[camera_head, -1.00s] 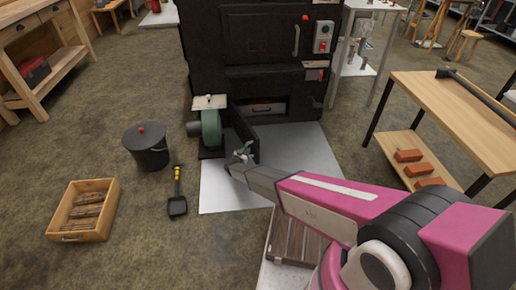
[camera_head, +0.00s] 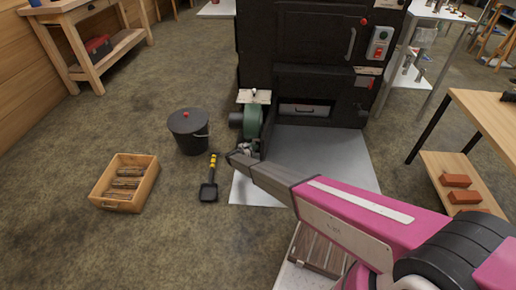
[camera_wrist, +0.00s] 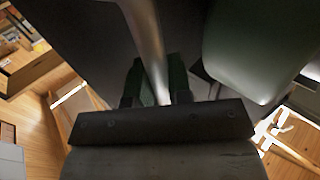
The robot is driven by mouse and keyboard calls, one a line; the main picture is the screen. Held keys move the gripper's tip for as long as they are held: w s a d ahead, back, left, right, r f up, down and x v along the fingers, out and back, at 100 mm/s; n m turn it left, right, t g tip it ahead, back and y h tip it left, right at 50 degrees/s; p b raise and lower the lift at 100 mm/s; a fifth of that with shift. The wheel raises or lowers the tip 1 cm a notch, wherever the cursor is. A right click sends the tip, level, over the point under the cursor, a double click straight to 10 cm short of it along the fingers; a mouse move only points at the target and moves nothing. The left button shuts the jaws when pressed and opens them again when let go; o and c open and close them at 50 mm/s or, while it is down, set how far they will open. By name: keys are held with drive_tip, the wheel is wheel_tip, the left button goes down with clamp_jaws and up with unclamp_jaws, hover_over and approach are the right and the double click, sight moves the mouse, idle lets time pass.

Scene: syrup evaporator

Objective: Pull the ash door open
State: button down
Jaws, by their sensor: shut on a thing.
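The ash door (camera_head: 268,133) is a dark panel low on the black evaporator front. It stands swung out, seen nearly edge-on, beside the green blower. The low opening behind it shows a grey ash drawer (camera_head: 304,109) with a bar handle. My gripper (camera_head: 245,148) is at the door's outer, left-facing side, close to the blower. In the wrist view, the door's metal bar handle (camera_wrist: 145,42) passes between the green finger pads of my gripper (camera_wrist: 158,82), which are shut on it. The fingertips are partly hidden in the head view.
The green blower (camera_head: 253,122) is tight beside the door and gripper; it also fills the right of the wrist view (camera_wrist: 255,50). A lidded black bucket (camera_head: 188,135), a shovel (camera_head: 210,183) and a wooden crate (camera_head: 146,187) stand left. The grey floor plate (camera_head: 330,155) right of the door is clear.

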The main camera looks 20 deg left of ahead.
drive_tip(key=shift+f, duration=0.1)
drive_tip(key=c, duration=1.1)
unclamp_jaws()
drive_tip(key=shift+s+a, duration=0.1)
drive_tip(key=v, duration=1)
drive_tip(key=shift+s, duration=0.3)
drive_tip(key=shift+a, duration=0.1)
